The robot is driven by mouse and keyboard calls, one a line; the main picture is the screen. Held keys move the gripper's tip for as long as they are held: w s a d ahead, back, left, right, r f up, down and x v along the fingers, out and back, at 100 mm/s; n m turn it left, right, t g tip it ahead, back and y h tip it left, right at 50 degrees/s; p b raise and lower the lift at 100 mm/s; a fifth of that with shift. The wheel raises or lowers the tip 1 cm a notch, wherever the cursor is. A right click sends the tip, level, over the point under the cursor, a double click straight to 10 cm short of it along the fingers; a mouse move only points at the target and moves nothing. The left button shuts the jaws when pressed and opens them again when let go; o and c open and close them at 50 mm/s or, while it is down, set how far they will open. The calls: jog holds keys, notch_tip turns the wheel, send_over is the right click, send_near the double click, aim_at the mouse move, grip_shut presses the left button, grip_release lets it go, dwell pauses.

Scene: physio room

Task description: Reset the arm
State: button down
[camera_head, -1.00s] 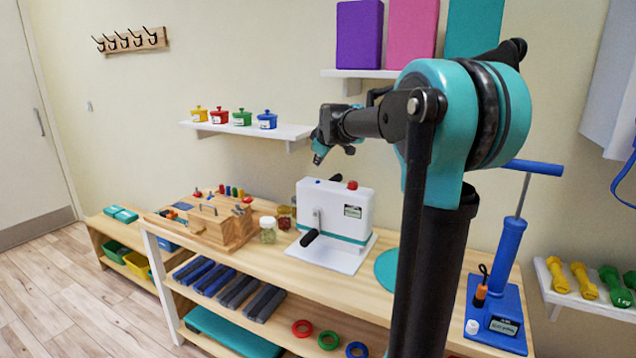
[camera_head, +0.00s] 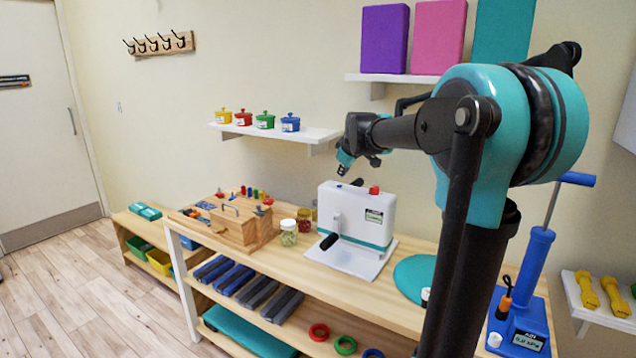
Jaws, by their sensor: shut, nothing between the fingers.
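My arm, teal and black, rises at the right and bends over toward the left. My gripper (camera_head: 342,170) hangs at the end of it, small in the view, pointing down. It is shut and empty, and in the picture it lies just above the white box device with a black crank handle (camera_head: 357,216). I cannot tell the exact height between them. My arm hides part of the table's right side.
A wall shelf (camera_head: 270,131) with several small pots is behind. Floor at the left is clear.

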jog(key=s+d+f+m+g, duration=0.1)
jog(key=s+f+m, duration=0.2)
jog(key=s+f, duration=0.6)
jog(key=s+d+f+m+g, duration=0.1)
jog(key=s+f+m+g, duration=0.1)
jog(key=s+f, duration=0.8)
jog(key=s+d+f+m+g, duration=0.1)
jog(key=s+f+m, duration=0.3)
jog(key=s+f, duration=0.6)
jog(key=s, duration=0.9)
jog(key=shift+d+g+h, duration=0.3)
jog(key=shift+h, duration=0.1)
jog(key=shift+r, duration=0.1)
